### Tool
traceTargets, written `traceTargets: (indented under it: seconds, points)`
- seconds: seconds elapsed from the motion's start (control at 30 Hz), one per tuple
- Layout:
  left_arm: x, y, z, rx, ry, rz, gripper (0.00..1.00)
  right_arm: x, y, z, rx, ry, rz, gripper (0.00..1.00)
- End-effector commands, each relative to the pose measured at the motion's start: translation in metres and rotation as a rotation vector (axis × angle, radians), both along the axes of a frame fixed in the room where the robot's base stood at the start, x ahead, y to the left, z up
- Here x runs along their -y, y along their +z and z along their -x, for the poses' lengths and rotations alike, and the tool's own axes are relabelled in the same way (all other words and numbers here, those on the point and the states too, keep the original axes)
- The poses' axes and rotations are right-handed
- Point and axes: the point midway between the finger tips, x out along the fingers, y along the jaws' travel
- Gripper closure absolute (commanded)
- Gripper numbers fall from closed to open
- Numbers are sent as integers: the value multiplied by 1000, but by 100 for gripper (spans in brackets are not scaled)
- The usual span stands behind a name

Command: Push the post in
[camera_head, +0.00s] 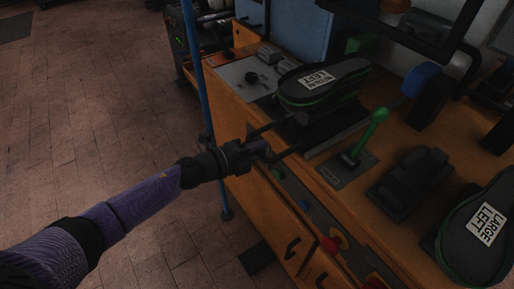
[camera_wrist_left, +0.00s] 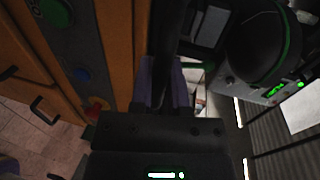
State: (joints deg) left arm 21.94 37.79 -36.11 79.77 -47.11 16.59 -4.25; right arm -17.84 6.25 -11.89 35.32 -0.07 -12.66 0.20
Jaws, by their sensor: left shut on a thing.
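The machine is an orange bench (camera_head: 240,115) with a dark shoe last labelled "LEFT" (camera_head: 318,85) mounted over a black base. My left gripper (camera_head: 268,148) is at the bench's front edge, just in front of and below that last. In the left wrist view its two purple-grey fingers (camera_wrist_left: 163,88) are closed around a dark post (camera_wrist_left: 172,45), which runs away from the gripper toward the machine. The post's far end is lost in shadow. The last also shows as a dark rounded shape (camera_wrist_left: 262,48). My right gripper is not in view.
A green-knobbed lever (camera_head: 368,133) stands right of the gripper. A "LARGE LEFT" last (camera_head: 482,228) lies at the lower right. Buttons, including a red one (camera_head: 329,244), line the front panel. A blue upright pole (camera_head: 203,90) stands left. The tiled floor is clear.

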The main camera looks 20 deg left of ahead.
Motion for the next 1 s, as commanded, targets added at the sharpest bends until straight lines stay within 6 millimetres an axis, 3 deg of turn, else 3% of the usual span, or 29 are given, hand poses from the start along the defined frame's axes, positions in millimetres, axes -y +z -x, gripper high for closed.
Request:
traceTargets:
  seconds: [0.53,1.0]
  points:
    - [0,0,0,-1,0,-1,100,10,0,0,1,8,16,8]
    - [0,-1,0,-1,0,-1,100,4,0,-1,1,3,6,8]
